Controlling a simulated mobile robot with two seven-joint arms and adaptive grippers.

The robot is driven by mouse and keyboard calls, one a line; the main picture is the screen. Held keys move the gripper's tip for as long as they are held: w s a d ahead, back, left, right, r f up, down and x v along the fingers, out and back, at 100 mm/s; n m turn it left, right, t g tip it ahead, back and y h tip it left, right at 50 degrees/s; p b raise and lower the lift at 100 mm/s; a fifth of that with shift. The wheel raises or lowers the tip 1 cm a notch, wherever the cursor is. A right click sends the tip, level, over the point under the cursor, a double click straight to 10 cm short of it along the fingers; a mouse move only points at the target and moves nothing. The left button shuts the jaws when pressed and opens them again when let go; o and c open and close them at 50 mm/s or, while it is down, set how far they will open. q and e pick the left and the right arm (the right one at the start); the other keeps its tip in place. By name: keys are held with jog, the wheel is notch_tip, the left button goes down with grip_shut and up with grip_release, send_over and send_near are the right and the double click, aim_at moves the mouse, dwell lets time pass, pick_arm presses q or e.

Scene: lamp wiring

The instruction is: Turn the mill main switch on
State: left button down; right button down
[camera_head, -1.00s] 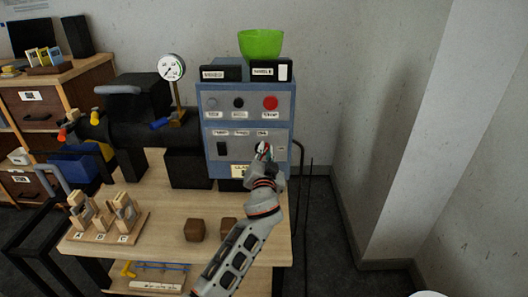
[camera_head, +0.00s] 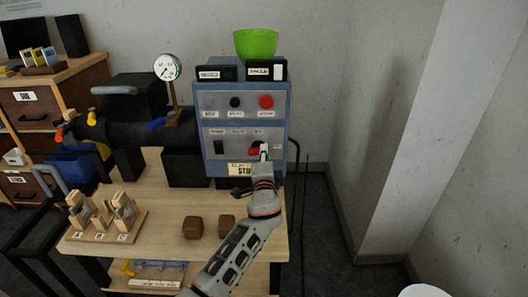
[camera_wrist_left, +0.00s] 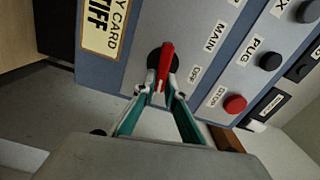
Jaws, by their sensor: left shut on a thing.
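The blue control panel (camera_head: 281,115) stands on the wooden bench. Its main switch, a red handle on a black disc, shows in the left wrist view (camera_wrist_left: 166,62), beside the labels MAIN and OFF. My left gripper (camera_wrist_left: 163,88) is shut on the red handle, one finger on each side. In the head view my left gripper (camera_head: 263,153) covers part of the switch, and a bit of red shows beside it. Which setting the handle points to is not clear. My right gripper is not in view.
A red button (camera_head: 266,102) and a black button (camera_head: 235,102) sit higher on the panel. A green bowl (camera_head: 256,43) is on top. Two brown blocks (camera_head: 192,228) and a wooden rack (camera_head: 104,217) lie on the bench (camera_head: 165,195). A pressure gauge (camera_head: 167,67) rises at left.

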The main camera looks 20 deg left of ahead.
pick_arm(q)
jog(key=shift+f+m, duration=0.15)
jog(key=shift+m, duration=0.65)
jog(key=shift+f, duration=0.1)
jog(key=c, duration=2.1)
grip_release()
jog(key=v, duration=1.2)
jog(key=shift+s, duration=0.1)
